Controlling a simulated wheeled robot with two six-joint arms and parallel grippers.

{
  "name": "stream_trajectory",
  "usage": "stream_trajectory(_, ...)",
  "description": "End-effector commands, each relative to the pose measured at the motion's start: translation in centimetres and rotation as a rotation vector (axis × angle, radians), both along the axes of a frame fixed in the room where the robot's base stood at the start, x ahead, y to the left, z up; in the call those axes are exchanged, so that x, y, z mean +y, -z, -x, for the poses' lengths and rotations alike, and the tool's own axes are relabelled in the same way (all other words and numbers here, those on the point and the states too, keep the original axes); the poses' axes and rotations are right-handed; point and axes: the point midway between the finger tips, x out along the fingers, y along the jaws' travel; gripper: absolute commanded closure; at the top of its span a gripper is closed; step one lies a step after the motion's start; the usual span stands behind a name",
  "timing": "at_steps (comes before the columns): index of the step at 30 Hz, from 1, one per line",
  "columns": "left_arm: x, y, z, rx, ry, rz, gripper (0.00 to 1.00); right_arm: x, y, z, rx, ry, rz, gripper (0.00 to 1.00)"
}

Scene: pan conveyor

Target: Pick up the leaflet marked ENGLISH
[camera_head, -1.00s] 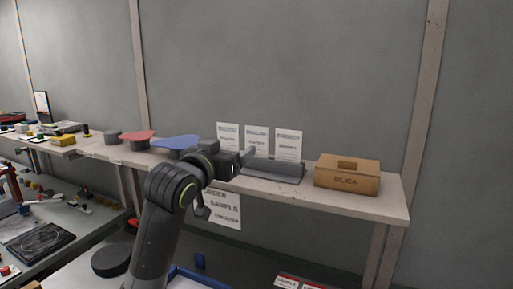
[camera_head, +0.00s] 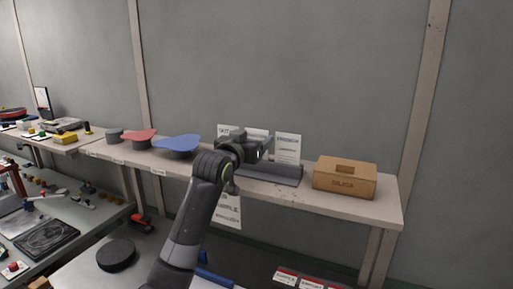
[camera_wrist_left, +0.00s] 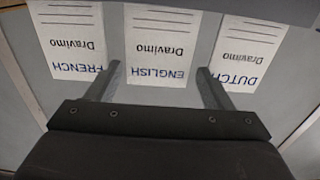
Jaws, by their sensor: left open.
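Three white leaflets stand upright in a row in a dark grey holder (camera_head: 270,174) on the shelf. In the left wrist view they appear upside down: FRENCH (camera_wrist_left: 68,38) at left, ENGLISH (camera_wrist_left: 162,42) in the middle, DUTCH (camera_wrist_left: 247,50) at right. In the head view the ENGLISH leaflet (camera_head: 258,131) is mostly hidden behind my left gripper (camera_head: 264,149). My left gripper is open, its two fingers (camera_wrist_left: 158,70) showing on either side of the ENGLISH leaflet's lower printed part. Whether they touch it I cannot tell. My right gripper is not in view.
A brown SILICA box (camera_head: 345,180) stands right of the holder on the shelf (camera_head: 330,205). Blue (camera_head: 178,142) and red (camera_head: 139,134) flat-topped items stand to the left. A sample sheet (camera_head: 228,213) hangs below the shelf edge, partly behind my arm.

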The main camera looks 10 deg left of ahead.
Motion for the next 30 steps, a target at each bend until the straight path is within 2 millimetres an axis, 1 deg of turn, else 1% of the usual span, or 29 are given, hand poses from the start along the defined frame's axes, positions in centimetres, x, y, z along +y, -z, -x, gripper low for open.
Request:
stream_trajectory(1,-0.2,-0.6,-0.5,0.002,0.001,0.000,0.25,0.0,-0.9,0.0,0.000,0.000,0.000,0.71)
stream_trajectory(6,-0.8,-1.2,-2.5,0.003,0.001,0.000,0.25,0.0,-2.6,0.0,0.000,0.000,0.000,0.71)
stream_trajectory(9,-0.9,-0.9,-3.5,0.003,0.001,0.000,0.25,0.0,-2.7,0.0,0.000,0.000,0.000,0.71)
stream_trajectory(13,-1.1,-0.8,-4.2,0.001,0.000,0.000,0.25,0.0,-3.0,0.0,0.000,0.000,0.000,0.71)
stream_trajectory(22,-1.1,-0.6,-4.4,0.000,0.000,0.000,0.25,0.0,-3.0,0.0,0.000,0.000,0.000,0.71)
stream_trajectory(23,-1.1,-0.6,-4.4,0.000,0.000,0.000,0.28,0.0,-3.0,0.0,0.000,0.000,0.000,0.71)
stream_trajectory(27,-1.1,-0.6,-4.4,0.000,0.000,0.000,0.46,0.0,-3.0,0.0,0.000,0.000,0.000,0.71)
stream_trajectory(30,-1.1,-0.6,-4.4,0.000,0.000,0.000,0.58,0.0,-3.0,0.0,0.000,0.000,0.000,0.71)
